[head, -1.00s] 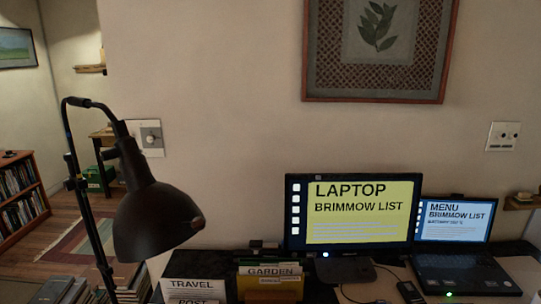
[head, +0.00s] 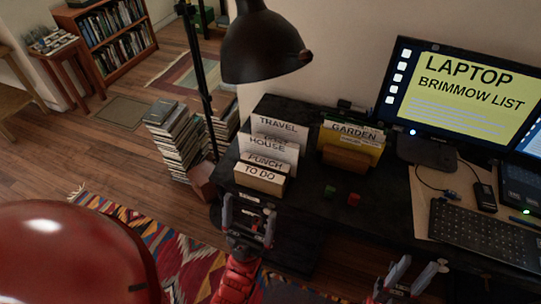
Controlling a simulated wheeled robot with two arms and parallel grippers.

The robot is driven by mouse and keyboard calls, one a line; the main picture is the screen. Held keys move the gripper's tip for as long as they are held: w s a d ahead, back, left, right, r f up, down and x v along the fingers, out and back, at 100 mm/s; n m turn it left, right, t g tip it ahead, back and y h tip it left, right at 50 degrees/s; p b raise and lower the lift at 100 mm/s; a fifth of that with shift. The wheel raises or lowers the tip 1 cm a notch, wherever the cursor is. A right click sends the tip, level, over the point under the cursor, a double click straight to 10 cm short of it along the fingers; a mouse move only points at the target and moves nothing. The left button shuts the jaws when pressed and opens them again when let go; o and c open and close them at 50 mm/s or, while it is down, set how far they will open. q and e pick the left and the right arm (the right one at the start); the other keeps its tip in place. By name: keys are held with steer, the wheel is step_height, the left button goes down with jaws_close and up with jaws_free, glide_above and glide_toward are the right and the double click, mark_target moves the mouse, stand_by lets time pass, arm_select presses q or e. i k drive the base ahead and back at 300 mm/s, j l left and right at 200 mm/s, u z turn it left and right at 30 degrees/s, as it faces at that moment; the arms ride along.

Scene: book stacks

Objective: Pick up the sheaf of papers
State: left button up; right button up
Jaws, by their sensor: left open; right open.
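I cannot pick out a sheaf of papers for certain. A file holder (head: 259,180) on the dark desk holds upright white cards or papers (head: 278,141) marked TRAVEL, HOUSE, PUNCH and TO DO. A second holder (head: 346,158) beside it holds a yellow folder (head: 352,144) marked GARDEN. My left gripper (head: 248,209) is open and appears empty, at the desk's front edge, just below the TO DO holder in the picture. My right gripper (head: 421,264) is open and appears empty, low in the picture in front of the desk, below the keyboard.
A black lamp (head: 262,45) stands left of the desk (head: 310,215). A monitor (head: 460,88), keyboard (head: 485,233) and small green (head: 330,191) and red (head: 354,199) blocks are on the desk. Book stacks (head: 173,137) stand on the floor. The desk's middle front is mostly clear.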

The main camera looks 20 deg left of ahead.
mark_target(283, 153)
steer(key=j+z, duration=0.25)
steer(key=z, duration=0.2)
steer(key=j+z, duration=0.55)
steer(key=z, duration=0.3)
steer(key=k+j+z, duration=0.1)
steer(key=j, duration=0.35)
steer(key=k+j+z, duration=0.15)
steer(key=j, duration=0.25)
steer(key=k+j+z, duration=0.1)
steer(key=j, duration=0.3)
steer(key=k+j+z, duration=0.1)
steer(key=j, duration=0.3)
steer(key=k+j+z, duration=0.25)
steer(key=k+j, duration=0.2)
steer(key=j, duration=0.25)
steer(key=k+j, duration=0.1)
steer(key=j, duration=0.3)
steer(key=k+j, duration=0.1)
steer(key=j, duration=0.75)
steer(key=k, duration=0.05)
